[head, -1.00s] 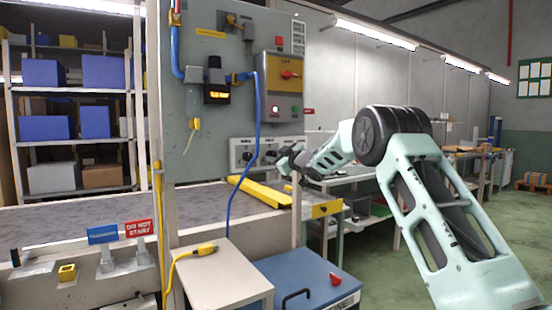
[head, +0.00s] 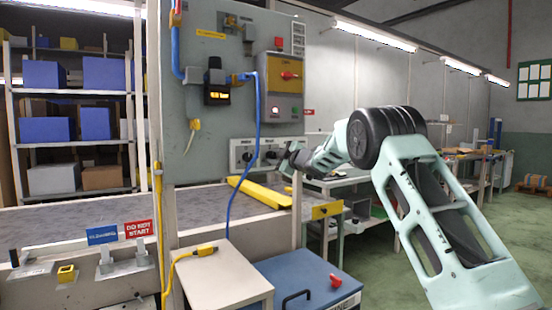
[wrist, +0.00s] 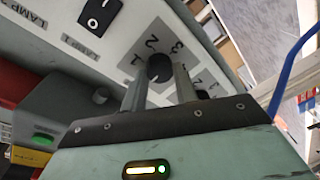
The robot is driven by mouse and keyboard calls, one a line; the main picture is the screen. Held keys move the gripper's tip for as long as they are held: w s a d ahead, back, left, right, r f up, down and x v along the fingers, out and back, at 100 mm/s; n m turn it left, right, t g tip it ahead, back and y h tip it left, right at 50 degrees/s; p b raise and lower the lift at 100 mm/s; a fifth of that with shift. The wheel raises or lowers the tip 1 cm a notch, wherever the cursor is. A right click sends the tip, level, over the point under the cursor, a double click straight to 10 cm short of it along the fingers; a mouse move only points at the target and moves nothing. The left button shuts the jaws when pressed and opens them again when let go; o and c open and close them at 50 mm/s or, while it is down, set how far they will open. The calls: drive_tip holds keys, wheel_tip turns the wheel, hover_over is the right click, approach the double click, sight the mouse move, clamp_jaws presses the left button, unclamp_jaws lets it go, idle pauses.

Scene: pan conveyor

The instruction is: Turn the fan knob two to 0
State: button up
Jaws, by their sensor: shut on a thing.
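My gripper (wrist: 160,84) is shut on this knob, one finger at each side. A second dark knob (wrist: 203,94) is partly hidden behind the right finger. In the head view my gripper (head: 283,158) is at the right end of the white knob panel (head: 236,163), and the other knob (head: 246,156) shows to its left. The pointer of the held knob and its setting cannot be read.
A lamp switch (wrist: 97,20) is left of the dial in the wrist view. A blue cable (head: 257,120) hangs in front of the grey cabinet (head: 215,130), left of my gripper. A yellow bar (head: 262,193) lies on the bench below.

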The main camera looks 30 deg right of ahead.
drive_tip(key=shift+f, duration=0.15)
drive_tip(key=o, duration=1)
drive_tip(key=s, duration=0.5)
drive_tip(key=s+d+b, duration=0.1)
drive_tip(key=s, duration=0.5)
drive_tip(key=s+d, duration=0.1)
drive_tip(key=s, duration=0.5)
drive_tip(key=shift+s+d+b, duration=0.1)
drive_tip(key=shift+d+b, duration=0.05)
drive_tip(key=shift+b, duration=0.25)
